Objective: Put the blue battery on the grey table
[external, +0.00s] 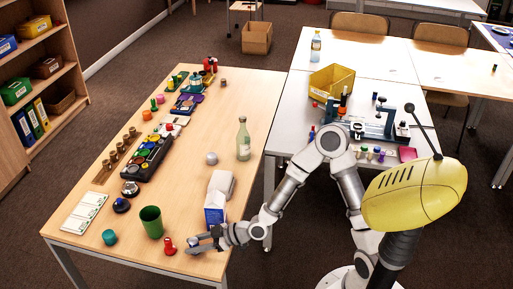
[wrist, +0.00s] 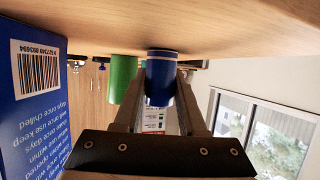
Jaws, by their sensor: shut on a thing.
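My gripper (external: 195,244) is low over the near end of the wooden table. In the wrist view, where the scene is upside down, my gripper (wrist: 160,112) is shut on the blue battery (wrist: 160,78), a dark blue cylinder with a pale band near one end. That end is at or very close to the wood; I cannot tell if it touches. Only a small blue bit of the battery (external: 192,241) shows in the external view. The grey table (external: 297,97) stands to the right, beyond a narrow gap.
Close by are a blue-and-white carton (external: 215,207), a red pawn-like piece (external: 169,247) and a green cup (external: 151,221). A glass bottle (external: 243,140) stands farther back. The grey table bears a yellow bin (external: 331,82), a vise-like tool and several small pieces; its left strip is mostly clear.

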